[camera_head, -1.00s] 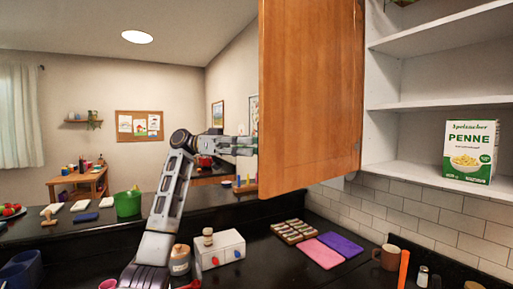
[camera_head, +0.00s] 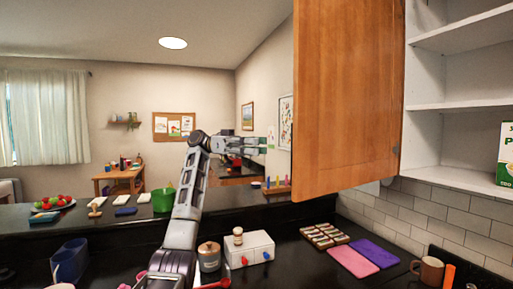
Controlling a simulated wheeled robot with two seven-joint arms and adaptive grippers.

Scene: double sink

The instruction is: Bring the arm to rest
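My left arm rises from the bottom of the view, and its gripper (camera_head: 258,145) is at mid-height, pointing right. Its fingers are small and seen from the side, so I cannot tell how far apart they are. The fingertips appear left of the near edge of the wooden cabinet door (camera_head: 347,95), with a gap between them in the picture. The door stands open. My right gripper is not in view.
The open white cabinet (camera_head: 455,120) holds a penne box (camera_head: 506,155), cut off by the right edge. Below, the dark counter carries a white drawer box (camera_head: 249,250), a jar (camera_head: 209,257), purple and pink boards (camera_head: 353,260) and a brown mug (camera_head: 428,270).

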